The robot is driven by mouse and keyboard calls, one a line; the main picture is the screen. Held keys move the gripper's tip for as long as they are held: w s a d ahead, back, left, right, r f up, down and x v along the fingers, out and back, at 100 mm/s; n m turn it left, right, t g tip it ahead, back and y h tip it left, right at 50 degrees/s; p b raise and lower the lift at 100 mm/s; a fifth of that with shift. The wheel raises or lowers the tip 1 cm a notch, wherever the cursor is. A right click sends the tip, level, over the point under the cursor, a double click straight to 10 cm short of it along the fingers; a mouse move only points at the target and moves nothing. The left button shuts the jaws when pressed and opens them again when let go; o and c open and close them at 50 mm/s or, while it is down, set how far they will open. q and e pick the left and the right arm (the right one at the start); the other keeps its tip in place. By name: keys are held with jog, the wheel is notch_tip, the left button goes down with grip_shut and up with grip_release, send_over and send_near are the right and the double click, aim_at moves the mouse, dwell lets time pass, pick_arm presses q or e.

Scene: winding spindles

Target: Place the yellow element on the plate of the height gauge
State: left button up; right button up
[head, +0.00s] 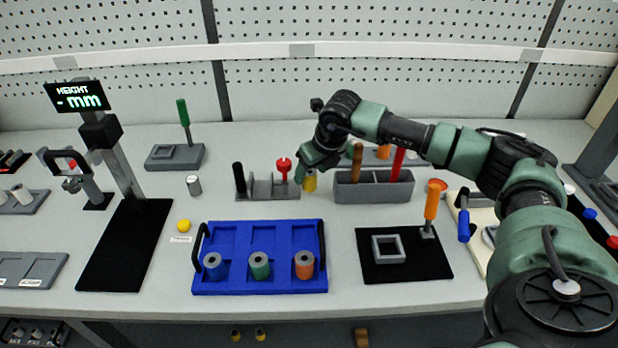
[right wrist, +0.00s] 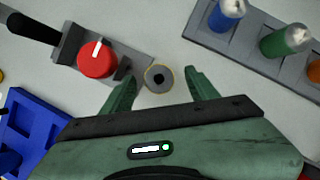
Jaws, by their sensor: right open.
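The yellow element (head: 310,182) is a small upright cylinder on the table, right of the grey fixture with the red knob. In the right wrist view it shows from above as a grey round top with a dark hole and thin yellow rim (right wrist: 158,78). My right gripper (head: 307,171) is open just above it; its fingertips (right wrist: 159,84) stand on either side, apart from it. The height gauge (head: 112,150) stands at the left, its display reading "HEIGHT - mm". Its black plate (head: 125,245) is bare. My left gripper is not in view.
The fixture with the red knob (right wrist: 97,58) is close left of the element; a grey holder (head: 374,192) with upright handles is close right. A blue tray (head: 260,283) with three spindles lies in front. A yellow button (head: 183,226) and a small cylinder (head: 194,186) are near the gauge plate.

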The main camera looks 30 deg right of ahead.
aim_at(310, 172)
jog(key=shift+x, duration=1.35)
jog(key=shift+s, duration=0.1)
jog(key=c, duration=0.3)
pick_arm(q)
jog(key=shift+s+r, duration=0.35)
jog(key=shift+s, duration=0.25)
pick_arm(e)
grip_shut()
jog(key=shift+r, duration=0.15)
